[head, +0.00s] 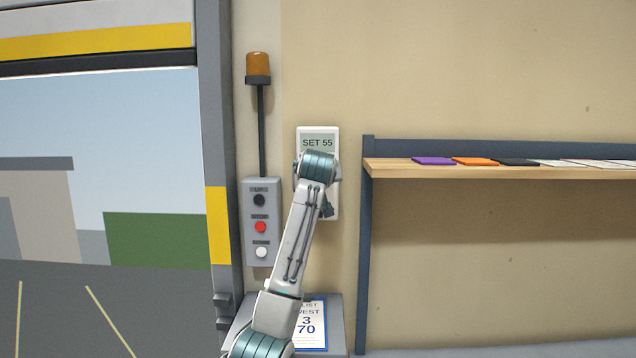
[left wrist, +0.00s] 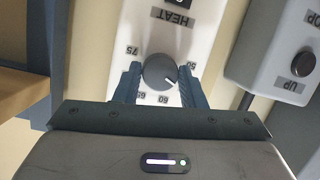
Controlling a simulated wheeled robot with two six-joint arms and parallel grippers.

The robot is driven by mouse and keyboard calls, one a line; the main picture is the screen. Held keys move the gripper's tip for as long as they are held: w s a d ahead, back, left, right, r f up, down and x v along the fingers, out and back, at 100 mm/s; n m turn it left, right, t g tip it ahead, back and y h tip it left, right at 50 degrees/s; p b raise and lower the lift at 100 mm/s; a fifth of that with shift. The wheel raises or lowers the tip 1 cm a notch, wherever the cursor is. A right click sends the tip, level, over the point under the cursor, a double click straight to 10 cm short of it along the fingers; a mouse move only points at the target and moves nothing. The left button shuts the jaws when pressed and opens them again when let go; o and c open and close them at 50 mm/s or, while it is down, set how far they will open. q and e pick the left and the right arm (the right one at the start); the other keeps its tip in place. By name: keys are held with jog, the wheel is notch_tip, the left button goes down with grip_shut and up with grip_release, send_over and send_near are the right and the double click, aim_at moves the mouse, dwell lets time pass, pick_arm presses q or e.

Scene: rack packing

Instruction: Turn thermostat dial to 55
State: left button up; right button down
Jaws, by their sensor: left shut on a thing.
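The white thermostat (head: 317,133) is on the wall, and its display (head: 318,143) reads "SET 55". In the left wrist view its grey round dial (left wrist: 154,72) sits among number labels, with 75, 65, 60 and 50 legible. The dial's white mark points to the lower right, between 60 and 50, towards one finger; no 55 label shows there. My left gripper (left wrist: 160,70) is shut on the dial, one finger on each side. In the head view my left arm covers the dial and most of the gripper. My right gripper is out of view.
A grey button box (head: 262,187) with black, red and white buttons is close left of the thermostat, below an amber beacon (head: 258,66). A wooden shelf (head: 400,170) with coloured flat pieces is to the right. A printed list (head: 312,328) lies below.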

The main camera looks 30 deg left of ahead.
pick_arm(q)
jog(key=shift+f, duration=0.15)
dwell(0.3)
jog(key=o, duration=1)
jog(key=b+v, duration=0.3)
jog(key=v, duration=0.7)
jog(key=shift+s+d+r+b, duration=0.2)
jog(key=shift+s+b, duration=0.1)
jog(key=shift+b, duration=0.1)
